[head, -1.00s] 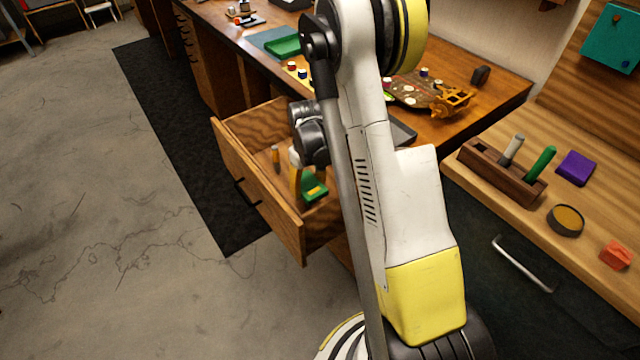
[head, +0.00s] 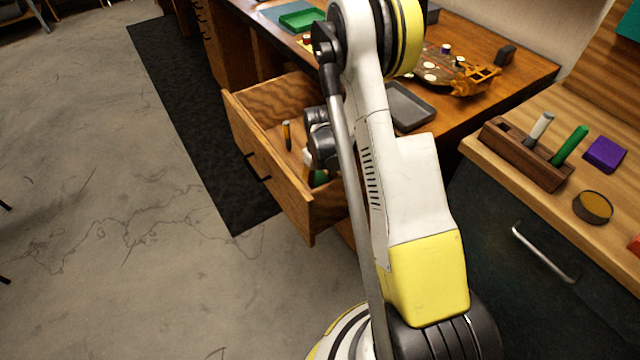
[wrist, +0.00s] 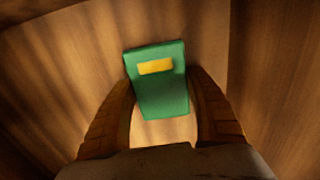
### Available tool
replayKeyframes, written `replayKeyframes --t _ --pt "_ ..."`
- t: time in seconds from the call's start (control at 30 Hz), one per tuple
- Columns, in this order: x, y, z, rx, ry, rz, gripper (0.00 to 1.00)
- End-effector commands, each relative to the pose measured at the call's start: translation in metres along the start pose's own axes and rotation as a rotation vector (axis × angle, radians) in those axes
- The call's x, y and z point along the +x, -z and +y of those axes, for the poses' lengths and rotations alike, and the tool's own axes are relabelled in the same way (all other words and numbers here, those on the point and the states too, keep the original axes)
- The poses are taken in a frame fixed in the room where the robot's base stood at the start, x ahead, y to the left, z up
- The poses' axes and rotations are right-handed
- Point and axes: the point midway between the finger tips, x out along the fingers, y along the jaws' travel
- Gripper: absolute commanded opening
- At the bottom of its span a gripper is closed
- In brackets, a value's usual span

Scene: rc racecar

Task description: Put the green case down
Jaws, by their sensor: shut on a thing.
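The green case (wrist: 160,95) with a yellow label is between the two fingers of my gripper (wrist: 163,88) in the wrist view. My gripper is shut on it. Wooden surfaces surround it there. In the head view, a small green part of the case (head: 320,178) shows inside the open wooden drawer (head: 272,178), mostly hidden behind my arm. I cannot tell whether the case touches the drawer bottom.
An orange-and-dark upright item (head: 287,134) stands in the drawer. A workbench with a wooden pen holder (head: 523,154) is at right.

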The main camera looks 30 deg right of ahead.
Motion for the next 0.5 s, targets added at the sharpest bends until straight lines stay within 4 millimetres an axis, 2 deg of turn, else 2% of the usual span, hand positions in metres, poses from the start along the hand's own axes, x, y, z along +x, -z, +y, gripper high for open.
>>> replayKeyframes --t 0.03,0.1,0.4,0.5 --pt "0.0013 0.0001 0.0000 0.000 0.000 0.000 0.66" --pt "0.0009 0.0000 0.0000 0.000 0.000 0.000 0.85" --pt "0.0001 0.0000 0.0000 0.000 0.000 0.000 0.85" --pt "-0.0072 0.0000 0.0000 0.000 0.000 0.000 0.85"
